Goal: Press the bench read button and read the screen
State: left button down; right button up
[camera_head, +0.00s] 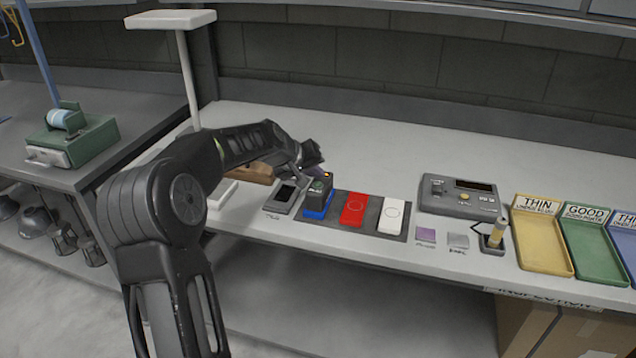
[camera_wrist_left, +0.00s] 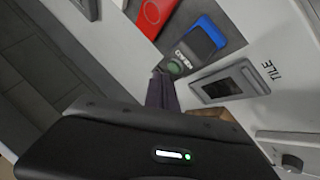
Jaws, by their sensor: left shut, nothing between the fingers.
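A dark box (camera_head: 318,197) on a blue base has a green button on its top; the green button (camera_wrist_left: 174,66) shows in the left wrist view beside small white lettering, too small to read surely. My left gripper (camera_head: 314,170) is shut and empty, its fingertips close to this button. I cannot tell if they touch it. A grey bench unit (camera_head: 455,205) to the right has a small yellow button (camera_head: 463,197) and a dark screen (camera_head: 474,185); no reading on it is legible. My right gripper is not in view.
A red block (camera_head: 354,208) and a white block (camera_head: 393,216) lie on a dark mat right of the box. A grey frame with a dark window (camera_head: 284,195) lies left of it. Yellow (camera_head: 541,240) and green (camera_head: 587,243) trays stand at the right. The bench behind is clear.

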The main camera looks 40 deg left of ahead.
aim_at(316, 188)
pick_arm(q)
notch_tip(316, 188, up, 5)
jog(key=p, duration=0.3)
dwell(0.4)
dwell(0.8)
